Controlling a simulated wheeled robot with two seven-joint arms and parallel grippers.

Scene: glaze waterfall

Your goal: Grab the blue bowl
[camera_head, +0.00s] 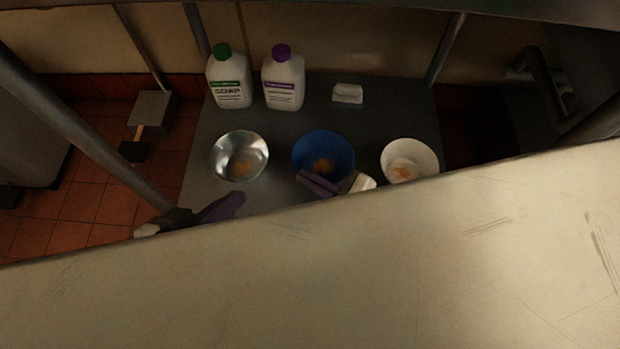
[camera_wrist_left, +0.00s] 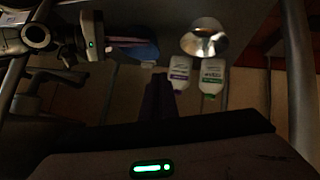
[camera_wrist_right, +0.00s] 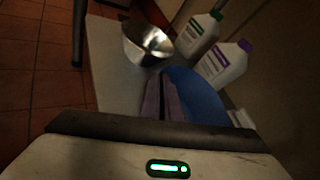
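The blue bowl (camera_head: 323,145) stands on the dark counter between a metal bowl (camera_head: 240,157) and a white bowl (camera_head: 409,158), with something orange inside. My right gripper (camera_head: 318,184) is at its near left rim, its purple fingers overlapping the edge. In the right wrist view the fingers (camera_wrist_right: 162,98) are close together with a thin dark gap, and the blue bowl (camera_wrist_right: 200,97) is right beside and behind them. Whether its wall is between them is hidden. My left gripper (camera_head: 221,207) is empty, in front of the metal bowl; its fingers look together in the left wrist view (camera_wrist_left: 160,98).
A green-capped bottle (camera_head: 230,78) and a purple-capped bottle (camera_head: 284,80) stand at the back, beside a small white block (camera_head: 347,94). A wide pale surface (camera_head: 330,260) covers the foreground and hides much of my arms. Slanted posts flank the counter.

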